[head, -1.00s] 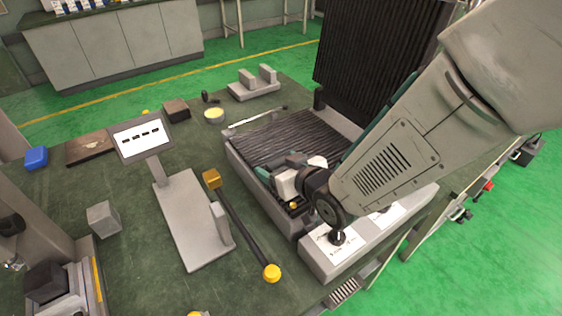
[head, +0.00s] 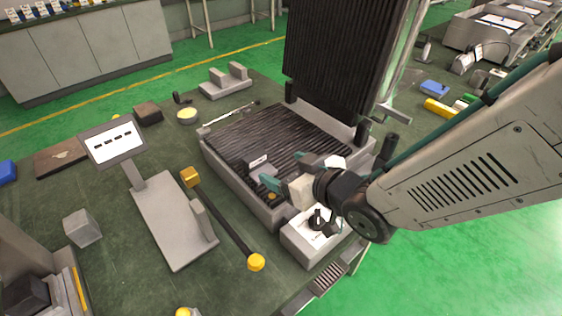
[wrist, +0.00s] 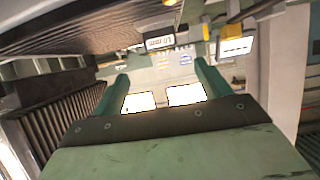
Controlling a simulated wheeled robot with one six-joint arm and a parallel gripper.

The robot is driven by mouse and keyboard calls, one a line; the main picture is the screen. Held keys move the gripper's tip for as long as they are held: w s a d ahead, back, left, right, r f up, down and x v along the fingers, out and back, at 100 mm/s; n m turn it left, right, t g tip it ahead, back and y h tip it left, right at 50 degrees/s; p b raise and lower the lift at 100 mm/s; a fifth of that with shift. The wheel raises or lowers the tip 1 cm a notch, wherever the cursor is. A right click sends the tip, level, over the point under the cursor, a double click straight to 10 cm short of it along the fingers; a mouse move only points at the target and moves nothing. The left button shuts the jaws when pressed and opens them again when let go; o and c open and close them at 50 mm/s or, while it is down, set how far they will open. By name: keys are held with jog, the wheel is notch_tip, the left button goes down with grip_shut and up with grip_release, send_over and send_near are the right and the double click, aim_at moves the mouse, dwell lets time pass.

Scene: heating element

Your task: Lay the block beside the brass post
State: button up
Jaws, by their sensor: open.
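The grey block with a white label (head: 262,167) lies on the dark ribbed lower plate (head: 245,128). My gripper (head: 287,173) is open above the near part of that plate, its teal fingers apart, just right of the block. In the wrist view the labelled block (wrist: 166,38) shows beyond and between the fingertips (wrist: 160,72). A small round brass piece (head: 272,196) shows at the plate's near edge, just below the fingers; I cannot tell whether it is the brass post. My gripper hides part of this area.
The ribbed upper plate (head: 335,50) stands raised behind. A stand with a display (head: 113,143), a dark rod with a brass cube (head: 190,177) and yellow knob (head: 256,262), and a grey cube (head: 82,228) are at left. A white-topped control box (head: 310,238) sits in front.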

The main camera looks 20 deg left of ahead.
jog(key=shift+s+d+r, duration=0.1)
jog(key=shift+s+d, duration=0.1)
jog(key=shift+s, duration=0.05)
jog(key=shift+w, duration=0.1)
jog(key=w+d+r+m+t+h, duration=0.1)
jog(key=w+d+r+m+h, duration=0.15)
jog(key=d, duration=0.55)
jog(key=w+d+r+m+h, duration=0.1)
jog(key=w+d+m+h, duration=0.15)
jog(key=d, duration=0.45)
jog(key=w+d+r+m+t+h, duration=0.1)
jog(key=w+d+r+h, duration=0.2)
jog(key=d, duration=0.5)
jog(key=s+d+r+m+g+h, duration=0.15)
jog(key=s+d, duration=0.25)
jog(key=d, duration=0.4)
jog(key=s+d+r+m+g+h, duration=0.1)
jog(key=s+d+m+g+h, duration=0.2)
jog(key=d, duration=0.5)
jog(key=s+d+r+m+g, duration=0.1)
jog(key=s+d, duration=0.1)
jog(key=s, duration=0.4)
jog(key=s+d+r+m+g, duration=0.1)
jog(key=s+d, duration=0.1)
jog(key=s, duration=0.4)
jog(key=shift+r, duration=0.25)
jog(key=shift+d+m, duration=0.1)
jog(key=shift+m, duration=0.15)
